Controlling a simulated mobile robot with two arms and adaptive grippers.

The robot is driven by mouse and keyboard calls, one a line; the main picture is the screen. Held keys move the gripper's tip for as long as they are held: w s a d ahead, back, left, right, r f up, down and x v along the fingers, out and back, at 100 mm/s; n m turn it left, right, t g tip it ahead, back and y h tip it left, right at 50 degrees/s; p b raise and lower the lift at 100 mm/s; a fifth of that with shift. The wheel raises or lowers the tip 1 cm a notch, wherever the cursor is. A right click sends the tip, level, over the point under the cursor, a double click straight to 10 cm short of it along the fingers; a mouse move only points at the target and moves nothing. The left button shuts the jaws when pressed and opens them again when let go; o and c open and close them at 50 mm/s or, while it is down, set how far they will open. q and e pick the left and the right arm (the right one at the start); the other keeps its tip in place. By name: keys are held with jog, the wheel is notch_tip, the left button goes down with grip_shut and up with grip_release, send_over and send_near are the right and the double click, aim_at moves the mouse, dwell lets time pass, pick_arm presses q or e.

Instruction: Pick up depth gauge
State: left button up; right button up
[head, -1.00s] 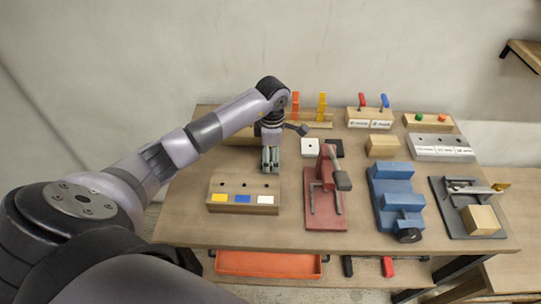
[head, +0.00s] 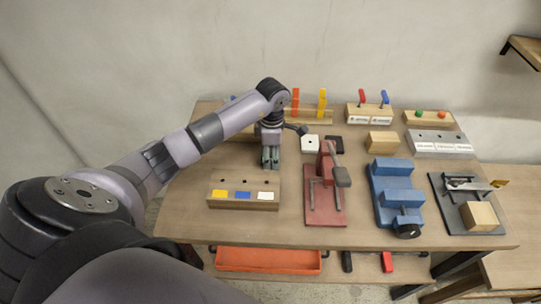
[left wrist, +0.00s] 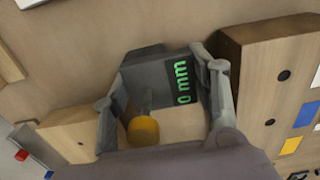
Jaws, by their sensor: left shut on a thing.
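The depth gauge shows in the left wrist view as a grey body with a green "0 mm" display (left wrist: 182,82) and a short rod with a round yellow end (left wrist: 143,130). It sits between the fingers of my left gripper (head: 270,164), which is shut on it. In the head view the gripper hangs just behind the wooden block (head: 217,206) with yellow, blue and white labels. There the fingers hide most or all of the gauge. I cannot tell its height above the table. My right gripper is not in view.
A red toggle clamp (head: 320,203) stands right of the gripper, then a blue vise (head: 392,185). A white square block (head: 310,144) and wooden racks with coloured handles (head: 368,114) stand behind. The table (head: 190,170) is bare left of the labelled block.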

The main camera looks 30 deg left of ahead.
pick_arm(q)
jog(key=c, duration=0.4)
jog(key=shift+o, duration=0.2)
jog(key=shift+r, duration=0.1)
